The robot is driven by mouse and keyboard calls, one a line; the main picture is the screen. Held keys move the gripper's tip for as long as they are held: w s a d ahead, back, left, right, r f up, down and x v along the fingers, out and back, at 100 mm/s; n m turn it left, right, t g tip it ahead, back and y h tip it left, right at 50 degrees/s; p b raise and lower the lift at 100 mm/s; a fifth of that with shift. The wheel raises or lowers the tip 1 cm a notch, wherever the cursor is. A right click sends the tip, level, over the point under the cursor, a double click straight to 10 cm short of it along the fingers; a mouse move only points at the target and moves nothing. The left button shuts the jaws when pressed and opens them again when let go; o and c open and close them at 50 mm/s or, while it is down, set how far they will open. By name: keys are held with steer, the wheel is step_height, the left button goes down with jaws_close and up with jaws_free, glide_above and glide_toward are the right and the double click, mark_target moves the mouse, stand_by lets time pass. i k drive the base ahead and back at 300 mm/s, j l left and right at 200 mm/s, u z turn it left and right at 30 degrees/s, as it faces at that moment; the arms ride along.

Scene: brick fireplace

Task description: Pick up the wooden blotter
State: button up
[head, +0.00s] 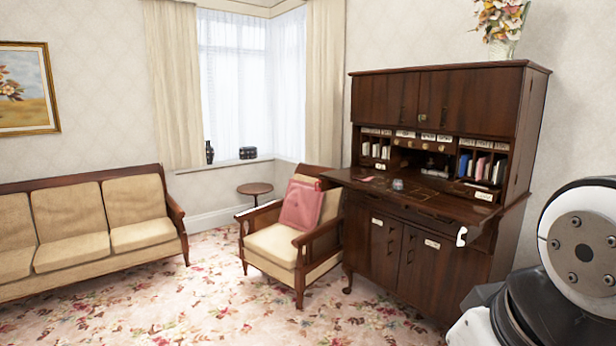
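A dark wooden writing desk (520,150) stands on the right with its drop-front leaf (430,203) open. Several small items lie on the leaf, among them a glass-like item (398,185) and a pink item (374,178). A small item (436,165) sits deeper in, by the central recess. I cannot tell which of these, if any, is the wooden blotter; they are too small and dark. Part of my arm (580,250) shows at the lower right, in front of the desk's right side. My gripper is not in view.
An armchair (270,243) with a pink cushion (301,205) stands close to the desk's left side. A small round table (255,188) is behind it. A sofa (75,222) is at the left. The flowered carpet (190,305) in front is clear.

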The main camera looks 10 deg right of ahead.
mark_target(364, 176)
steer(key=i+l+z, duration=0.1)
steer(key=i, duration=1)
steer(key=i+l+z, duration=0.15)
steer(key=i, duration=0.95)
steer(key=i+z, duration=0.1)
steer(key=i, duration=0.95)
steer(key=i+j+z, duration=0.15)
steer(key=i, duration=0.95)
